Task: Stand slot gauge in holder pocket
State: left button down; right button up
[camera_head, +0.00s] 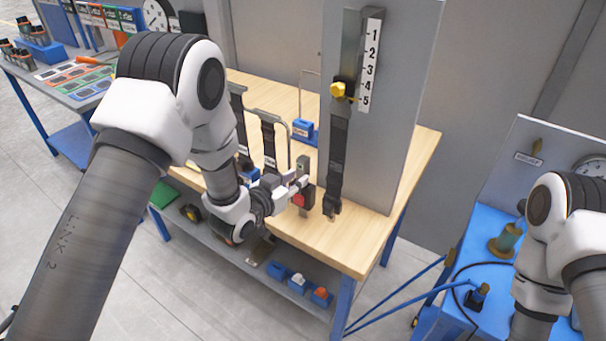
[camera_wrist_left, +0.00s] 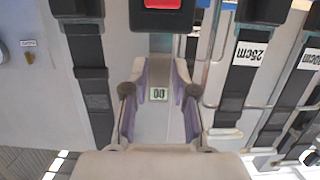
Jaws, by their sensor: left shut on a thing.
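My left gripper (camera_head: 294,187) is low over the wooden bench, beside a dark block with a red face (camera_head: 299,200). The gauge runs up the picture toward the dark block, whose red face shows at the top edge (camera_wrist_left: 162,4). I cannot tell whether the gauge is inside the block or just against it. A small blue holder (camera_head: 303,129) stands at the back of the bench. My right gripper is out of view.
A tall grey panel with a 1-to-5 scale (camera_head: 371,65) and a hanging black strap (camera_head: 337,165) stands just right of the gripper. Black straps (camera_head: 268,143) stand to the left. The bench's front right (camera_head: 345,245) is clear.

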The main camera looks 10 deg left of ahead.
aim_at(300, 163)
pick_arm(q)
jog(key=shift+r+p, duration=1.25)
jog(key=shift+r, duration=0.9)
jog(key=shift+s+a+f, duration=0.1)
jog(key=shift+s+a, duration=0.05)
jog(key=shift+s, duration=0.2)
jog(key=shift+s+a+b, duration=0.15)
jog(key=shift+s+a, duration=0.15)
jog(key=shift+s, duration=0.5)
jog(key=shift+s+a+b, duration=0.1)
jog(key=shift+s+a, duration=0.15)
jog(key=shift+s, duration=0.6)
jog(key=shift+s+a+b, duration=0.15)
jog(key=shift+s+a, duration=0.15)
jog(key=shift+s, duration=0.5)
